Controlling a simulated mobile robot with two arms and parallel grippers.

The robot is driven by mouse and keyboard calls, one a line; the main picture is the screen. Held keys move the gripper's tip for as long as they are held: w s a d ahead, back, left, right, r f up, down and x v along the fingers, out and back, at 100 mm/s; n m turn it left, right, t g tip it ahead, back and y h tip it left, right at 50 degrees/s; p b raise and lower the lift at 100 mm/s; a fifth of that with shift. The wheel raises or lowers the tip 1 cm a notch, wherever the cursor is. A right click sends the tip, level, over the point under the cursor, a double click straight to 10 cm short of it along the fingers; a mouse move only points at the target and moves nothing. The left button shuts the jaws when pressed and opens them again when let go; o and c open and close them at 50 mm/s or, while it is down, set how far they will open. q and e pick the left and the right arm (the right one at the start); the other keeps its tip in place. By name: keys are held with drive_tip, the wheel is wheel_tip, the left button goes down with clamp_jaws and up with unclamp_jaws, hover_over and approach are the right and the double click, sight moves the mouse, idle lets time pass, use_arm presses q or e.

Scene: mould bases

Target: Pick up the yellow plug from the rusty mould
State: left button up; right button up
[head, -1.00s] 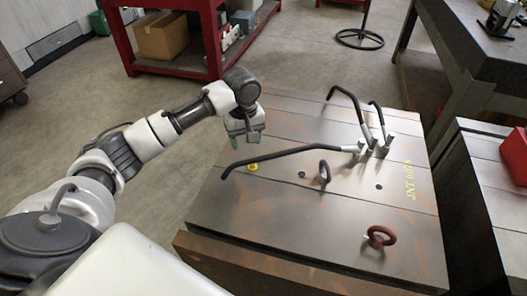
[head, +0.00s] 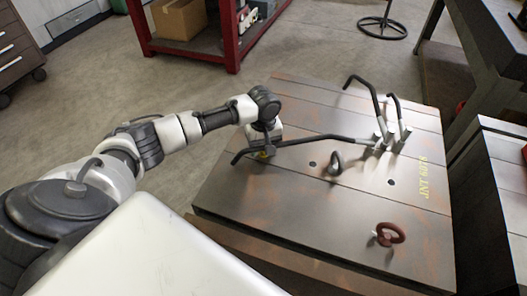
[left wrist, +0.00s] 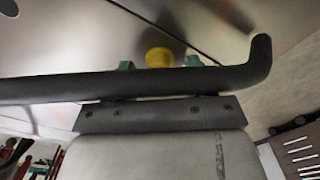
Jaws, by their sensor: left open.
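The rusty mould (head: 330,215) is a wide, flat metal block with brownish stains. The yellow plug (left wrist: 159,56) is small and round and sits on its top face. In the head view only a bit of yellow shows under my left gripper (head: 263,150). In the left wrist view the plug appears between the two green fingertips, which are apart with nothing held. I cannot tell whether they reach down around it. A dark bent bar (head: 305,141) on the mould passes close to the gripper and crosses the wrist view in front of the fingers. My right gripper is not in view.
Two more upright bent bars (head: 362,95) stand at the mould's far right. A dark lifting eye (head: 336,165) and a reddish-brown eye bolt (head: 390,234) stick up from its top. A red shelf (head: 190,46) stands behind, with open floor before it.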

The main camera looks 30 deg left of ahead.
use_arm(q)
drive_tip(key=shift+f, duration=0.2)
drive_tip(key=c, duration=0.9)
drive_tip(key=shift+c, duration=0.5)
drive_tip(key=shift+r, duration=0.2)
